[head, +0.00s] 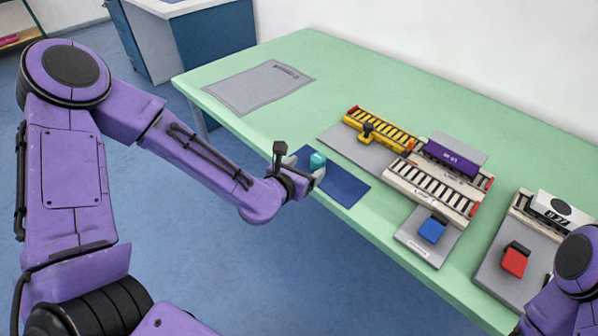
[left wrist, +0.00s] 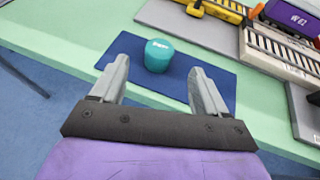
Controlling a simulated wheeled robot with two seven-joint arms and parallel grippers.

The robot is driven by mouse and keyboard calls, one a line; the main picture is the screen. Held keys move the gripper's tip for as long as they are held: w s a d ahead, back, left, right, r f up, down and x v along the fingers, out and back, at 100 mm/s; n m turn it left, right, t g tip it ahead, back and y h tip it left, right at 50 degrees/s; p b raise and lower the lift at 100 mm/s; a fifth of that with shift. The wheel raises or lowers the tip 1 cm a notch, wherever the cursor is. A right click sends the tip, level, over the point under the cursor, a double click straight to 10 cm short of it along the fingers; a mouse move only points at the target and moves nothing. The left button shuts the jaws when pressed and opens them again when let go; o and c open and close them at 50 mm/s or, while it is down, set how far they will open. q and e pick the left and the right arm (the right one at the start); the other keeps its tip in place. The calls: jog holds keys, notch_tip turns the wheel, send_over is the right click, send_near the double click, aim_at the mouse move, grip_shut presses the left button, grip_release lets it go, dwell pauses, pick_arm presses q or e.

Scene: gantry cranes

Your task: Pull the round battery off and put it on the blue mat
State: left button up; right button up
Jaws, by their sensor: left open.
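The teal round battery (head: 317,162) stands upright on the blue mat (head: 346,190) at the table's front edge. In the left wrist view the battery (left wrist: 158,55) shows a pale mark on its side and appears to rest on the mat (left wrist: 100,57). My left gripper (head: 301,168) is open at the battery. In the left wrist view its fingers lie on either side of the battery, with a visible gap on each side. My right gripper is out of view; only part of my right arm shows at the lower right.
A yellow crane rail (head: 382,130) with a black knob stands on a grey plate right of the mat. Further right are a purple wagon (head: 452,157), a blue block (head: 432,229), a red block (head: 515,261) and a white wagon (head: 560,208). A grey mat (head: 258,85) lies far left.

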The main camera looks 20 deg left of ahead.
pick_arm(q)
jog(key=s+a+f+m+g+y, duration=0.1)
jog(key=s+a+f+m+g, duration=0.2)
jog(key=s+f+m, duration=0.5)
jog(key=s+a+f+m+g+y, duration=0.2)
jog(key=s+a+f+m+g, duration=0.1)
jog(key=s+f+m, duration=0.5)
jog(key=s+a+f+m+g+y, duration=0.1)
jog(key=s+a+f+m+g, duration=0.2)
jog(key=s+f+m, duration=0.5)
jog(key=s+m+g, duration=0.1)
jog(key=s+m, duration=0.3)
jog(key=s, duration=0.2)
jog(key=shift+s+f+y, duration=0.2)
jog(key=shift+f+y, duration=0.1)
jog(key=shift+f, duration=0.05)
jog(key=shift+a, duration=0.1)
